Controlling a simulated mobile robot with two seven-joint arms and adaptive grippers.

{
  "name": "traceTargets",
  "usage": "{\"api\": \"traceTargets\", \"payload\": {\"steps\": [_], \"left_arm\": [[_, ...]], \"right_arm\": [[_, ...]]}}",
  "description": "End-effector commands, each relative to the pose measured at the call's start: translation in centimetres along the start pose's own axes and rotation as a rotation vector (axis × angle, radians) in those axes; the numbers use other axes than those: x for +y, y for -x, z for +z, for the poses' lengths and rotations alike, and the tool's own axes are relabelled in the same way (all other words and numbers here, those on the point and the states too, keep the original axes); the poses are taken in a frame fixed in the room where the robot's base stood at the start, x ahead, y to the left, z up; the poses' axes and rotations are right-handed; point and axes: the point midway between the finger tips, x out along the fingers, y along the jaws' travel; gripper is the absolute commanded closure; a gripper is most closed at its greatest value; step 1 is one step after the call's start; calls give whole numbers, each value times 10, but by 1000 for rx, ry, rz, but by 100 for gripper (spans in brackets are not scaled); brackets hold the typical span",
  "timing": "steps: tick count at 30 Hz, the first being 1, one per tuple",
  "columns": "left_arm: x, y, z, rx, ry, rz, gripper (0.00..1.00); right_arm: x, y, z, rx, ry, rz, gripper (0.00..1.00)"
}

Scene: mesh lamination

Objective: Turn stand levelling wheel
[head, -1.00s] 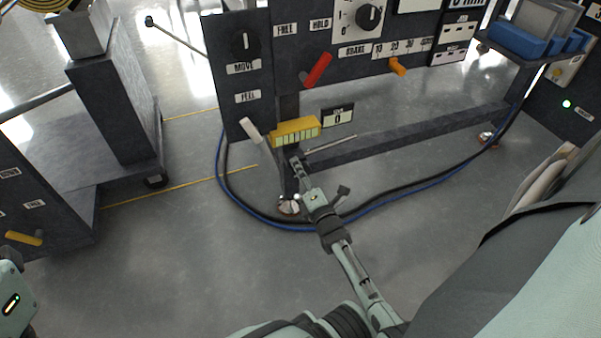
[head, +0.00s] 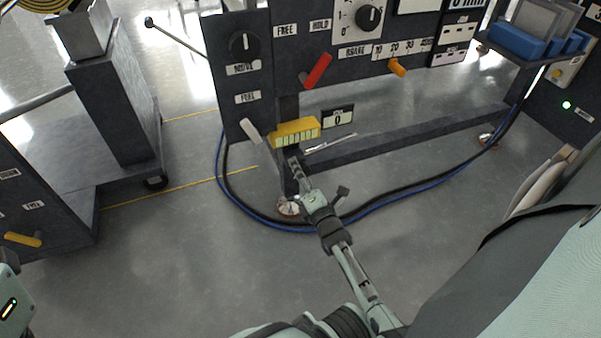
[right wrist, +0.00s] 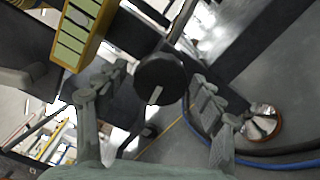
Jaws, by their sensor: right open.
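A dark round wheel (right wrist: 160,80) with a pale mark on its face shows in the right wrist view, between the two fingers of my right gripper (right wrist: 158,84). The fingers are spread to either side, with a visible gap on each side of the wheel. In the head view my right gripper (head: 297,168) is low at the stand's near leg, just below the yellow block (head: 295,132). I cannot make out the wheel in the head view. A shiny round foot (head: 288,207) stands on the floor beside the gripper and also shows in the right wrist view (right wrist: 262,122). My left gripper is not in view.
The stand's dark panel (head: 240,80) carries a knob, a pale lever (head: 250,130) and a red lever (head: 319,69). Black and blue cables (head: 400,203) curve over the floor around the foot. A low crossbar (head: 420,136) runs right.

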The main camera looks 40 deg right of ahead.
Motion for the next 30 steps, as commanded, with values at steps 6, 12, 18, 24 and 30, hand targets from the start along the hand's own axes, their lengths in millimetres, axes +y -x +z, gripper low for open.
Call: {"api": "traceTargets", "payload": {"steps": [6, 12, 18, 24, 30], "left_arm": [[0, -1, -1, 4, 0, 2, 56], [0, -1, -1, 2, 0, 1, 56], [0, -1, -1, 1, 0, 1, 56], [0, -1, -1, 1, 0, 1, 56], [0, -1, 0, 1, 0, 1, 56]], "right_arm": [[3, 0, 2, 0, 0, 2, 32], [27, 0, 12, -2, 1, 4, 32], [70, -1, 25, 1, -2, 18, 32], [94, -2, 34, 2, -7, 16, 32], [96, -1, 38, 1, -4, 7, 32]]}}
